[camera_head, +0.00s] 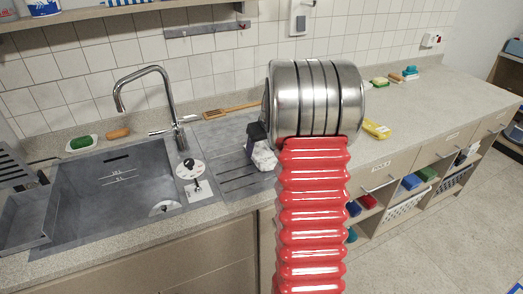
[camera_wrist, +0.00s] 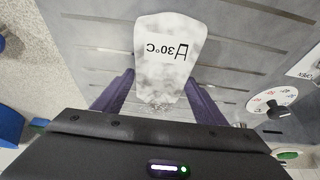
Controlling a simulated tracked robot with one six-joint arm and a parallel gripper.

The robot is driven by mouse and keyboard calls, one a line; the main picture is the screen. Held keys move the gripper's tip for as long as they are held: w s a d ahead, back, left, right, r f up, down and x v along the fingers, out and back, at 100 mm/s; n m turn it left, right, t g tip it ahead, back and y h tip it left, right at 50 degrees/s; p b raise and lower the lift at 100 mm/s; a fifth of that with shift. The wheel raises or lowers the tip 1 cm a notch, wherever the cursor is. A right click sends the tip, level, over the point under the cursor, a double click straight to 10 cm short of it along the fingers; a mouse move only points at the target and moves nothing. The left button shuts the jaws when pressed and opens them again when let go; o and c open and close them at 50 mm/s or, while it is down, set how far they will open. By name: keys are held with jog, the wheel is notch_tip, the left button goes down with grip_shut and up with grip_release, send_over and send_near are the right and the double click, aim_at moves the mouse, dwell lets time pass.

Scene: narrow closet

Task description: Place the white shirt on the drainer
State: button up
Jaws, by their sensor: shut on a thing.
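My gripper (camera_head: 257,137) hangs over the right side of the sink unit, partly hidden by my arm. Its two dark purple fingers (camera_wrist: 160,82) are shut on a white, mottled piece, which I take for the white shirt (camera_wrist: 168,28). The shirt carries upside-down lettering with "30°C". In the head view the shirt (camera_head: 264,158) shows just below the gripper. The grooved grey drainer (camera_head: 232,187) lies beneath it, right of the basin; its grooves also show around the shirt in the wrist view (camera_wrist: 85,62). I cannot tell whether the shirt touches the drainer.
The sink basin (camera_head: 110,190) with its tap (camera_head: 165,95) is on the left. A control knob (camera_head: 190,165) sits between basin and drainer. A wooden brush (camera_head: 230,109) lies behind the drainer. A yellow packet (camera_head: 377,130) is on the counter right of my arm, with free counter beyond.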

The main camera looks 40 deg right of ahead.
jog(key=shift+f, duration=0.2)
jog(key=shift+f, duration=0.1)
jog(key=o, duration=1.4)
jog(key=shift+c, duration=0.2)
jog(key=v, duration=1.2)
